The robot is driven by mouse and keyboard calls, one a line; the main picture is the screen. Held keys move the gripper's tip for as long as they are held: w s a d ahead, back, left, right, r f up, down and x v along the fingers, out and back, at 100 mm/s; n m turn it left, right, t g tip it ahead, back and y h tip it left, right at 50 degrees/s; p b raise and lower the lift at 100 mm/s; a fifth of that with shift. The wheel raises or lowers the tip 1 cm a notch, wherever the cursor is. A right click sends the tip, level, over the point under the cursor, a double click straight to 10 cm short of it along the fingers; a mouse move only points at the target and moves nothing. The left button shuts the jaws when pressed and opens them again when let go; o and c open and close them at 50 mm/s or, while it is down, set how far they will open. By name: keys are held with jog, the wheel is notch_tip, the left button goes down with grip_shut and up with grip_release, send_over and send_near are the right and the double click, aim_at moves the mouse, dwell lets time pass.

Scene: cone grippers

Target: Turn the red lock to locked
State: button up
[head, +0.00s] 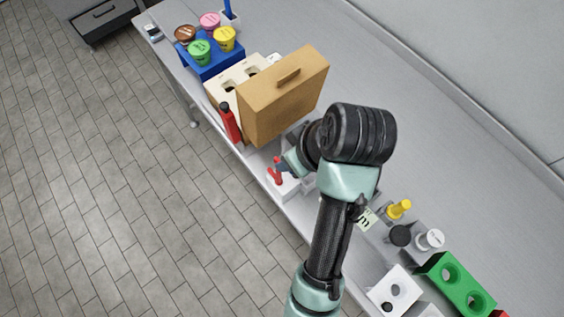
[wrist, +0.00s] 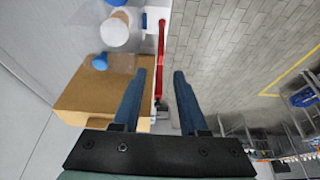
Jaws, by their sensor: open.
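The red lock (head: 275,174) has a red handle on a white base at the table's front edge, in the middle of the head view. My gripper (head: 281,163) is beside it, with its fingertips close to the red handle. In the wrist view the gripper (wrist: 164,73) is open, with two dark blue fingers apart. My arm hides part of the table behind the lock.
A tan box (head: 285,98) with a handle stands left of the lock, with a red bottle (head: 230,123) by its front. A blue rack (head: 211,65) with coloured lids is farther left. A yellow piece (head: 399,209) and a green block (head: 457,288) are at right.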

jog(key=x, duration=0.7)
jog(key=shift+a+f, duration=0.2)
jog(key=shift+f, duration=0.2)
grip_shut()
